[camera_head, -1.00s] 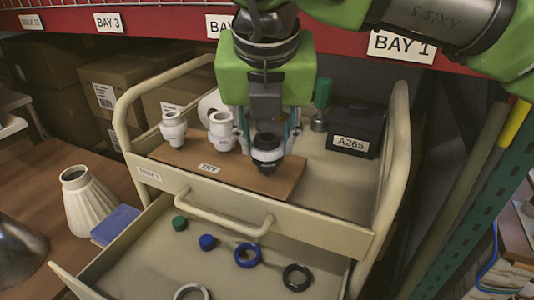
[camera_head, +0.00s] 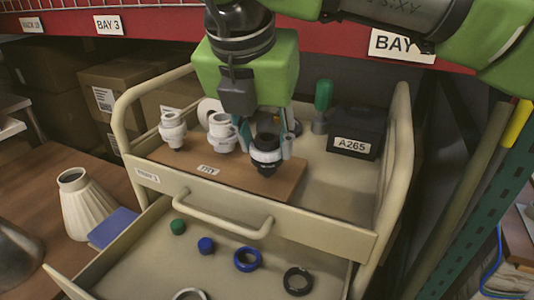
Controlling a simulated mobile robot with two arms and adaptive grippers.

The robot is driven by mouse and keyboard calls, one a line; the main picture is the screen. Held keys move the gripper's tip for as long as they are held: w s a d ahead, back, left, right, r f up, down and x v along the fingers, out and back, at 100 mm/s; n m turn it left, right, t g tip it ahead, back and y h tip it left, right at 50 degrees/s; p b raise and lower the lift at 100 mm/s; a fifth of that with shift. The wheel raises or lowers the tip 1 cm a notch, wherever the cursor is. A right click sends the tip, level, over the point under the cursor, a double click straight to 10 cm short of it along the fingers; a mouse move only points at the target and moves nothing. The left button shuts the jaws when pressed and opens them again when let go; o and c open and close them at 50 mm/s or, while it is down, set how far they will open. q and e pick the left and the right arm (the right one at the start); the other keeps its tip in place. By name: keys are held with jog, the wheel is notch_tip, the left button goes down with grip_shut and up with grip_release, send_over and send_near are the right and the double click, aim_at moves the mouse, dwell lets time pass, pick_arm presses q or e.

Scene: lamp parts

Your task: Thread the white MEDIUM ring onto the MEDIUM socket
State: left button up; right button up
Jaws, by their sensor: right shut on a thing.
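Three sockets stand upright in a row on a brown board: a white left one (camera_head: 172,131), a white middle one (camera_head: 221,134) and a dark right one (camera_head: 265,142). Their size marks are too small to read. My right gripper (camera_head: 266,152) comes down from above, its fingers on either side of the dark right socket. A white ring (camera_head: 266,155) shows as a pale band around this socket, between the fingertips, and the gripper appears shut on it. Whether the ring is fully seated cannot be told. My left gripper is not in view.
The brown board (camera_head: 210,169) rests on the cart top. A black A265 box (camera_head: 355,130) and a green-handled tool (camera_head: 322,105) stand to the right. The open drawer below holds a blue ring (camera_head: 247,259), a black ring (camera_head: 297,281), a pale ring (camera_head: 189,294) and small caps.

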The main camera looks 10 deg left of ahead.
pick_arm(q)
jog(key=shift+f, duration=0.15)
pick_arm(e)
jog(key=shift+s+f, duration=0.1)
jog(key=shift+f, duration=0.25)
jog(key=shift+m+h, duration=0.3)
jog(key=shift+m, duration=0.2)
jog(key=m, duration=0.1)
jog(key=m+h, duration=0.1)
jog(key=m, duration=0.1)
jog(key=shift+a+r+m+g, duration=0.1)
jog(key=shift+a+m+g, duration=0.2)
jog(key=shift+m, duration=0.1)
jog(key=shift+m+h, duration=0.3)
jog(key=shift+m, duration=0.7)
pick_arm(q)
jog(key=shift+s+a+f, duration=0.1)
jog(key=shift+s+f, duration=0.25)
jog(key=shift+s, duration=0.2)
pick_arm(e)
jog(key=shift+g, duration=0.3)
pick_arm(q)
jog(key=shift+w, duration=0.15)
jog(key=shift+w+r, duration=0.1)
pick_arm(e)
jog(key=shift+m+h, duration=0.3)
jog(key=shift+m, duration=0.1)
